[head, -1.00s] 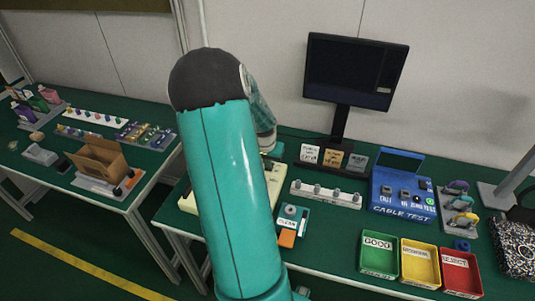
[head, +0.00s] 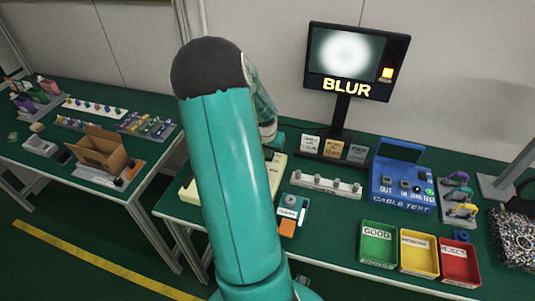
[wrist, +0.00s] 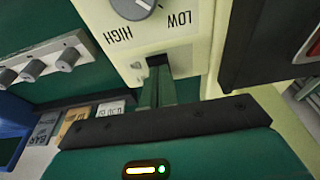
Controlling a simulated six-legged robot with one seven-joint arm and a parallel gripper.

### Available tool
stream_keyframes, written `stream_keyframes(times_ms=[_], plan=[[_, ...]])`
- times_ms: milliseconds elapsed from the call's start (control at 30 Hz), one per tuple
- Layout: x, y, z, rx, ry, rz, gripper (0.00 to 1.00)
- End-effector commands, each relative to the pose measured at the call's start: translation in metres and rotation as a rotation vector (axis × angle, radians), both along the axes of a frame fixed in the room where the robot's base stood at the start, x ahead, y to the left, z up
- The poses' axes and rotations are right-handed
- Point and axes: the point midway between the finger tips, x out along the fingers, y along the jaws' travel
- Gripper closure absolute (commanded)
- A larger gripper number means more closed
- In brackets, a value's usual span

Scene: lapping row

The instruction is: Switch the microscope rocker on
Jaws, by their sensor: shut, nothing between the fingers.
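The monitor (head: 356,62) at the back is lit. It shows a blurred white disc, the word BLUR and a small orange mark. In the wrist view my gripper (wrist: 158,66) is shut and empty, its fingertips at the cream housing (wrist: 200,56) below a HIGH/LOW knob (wrist: 134,6). I cannot tell whether they touch it. The microscope rocker is not clearly seen; the fingertips may hide it. In the head view my arm hides the gripper and most of the cream housing (head: 277,172).
A dark box (wrist: 262,45) with a red part (wrist: 315,44) stands close beside the fingers. A knob strip (head: 326,184), blue cable tester (head: 402,184) and green (head: 378,258), yellow (head: 418,268) and red (head: 459,276) bins stand to the right. Several small signs (head: 333,147) stand below the monitor.

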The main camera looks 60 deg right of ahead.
Motion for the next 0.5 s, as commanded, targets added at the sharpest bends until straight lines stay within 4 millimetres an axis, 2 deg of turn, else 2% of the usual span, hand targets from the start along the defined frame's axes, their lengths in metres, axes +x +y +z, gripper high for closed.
stream_keyframes(times_ms=[500], plan=[[0.0008, -0.0056, 0.0053, -0.001, 0.000, 0.001, 1.00]])
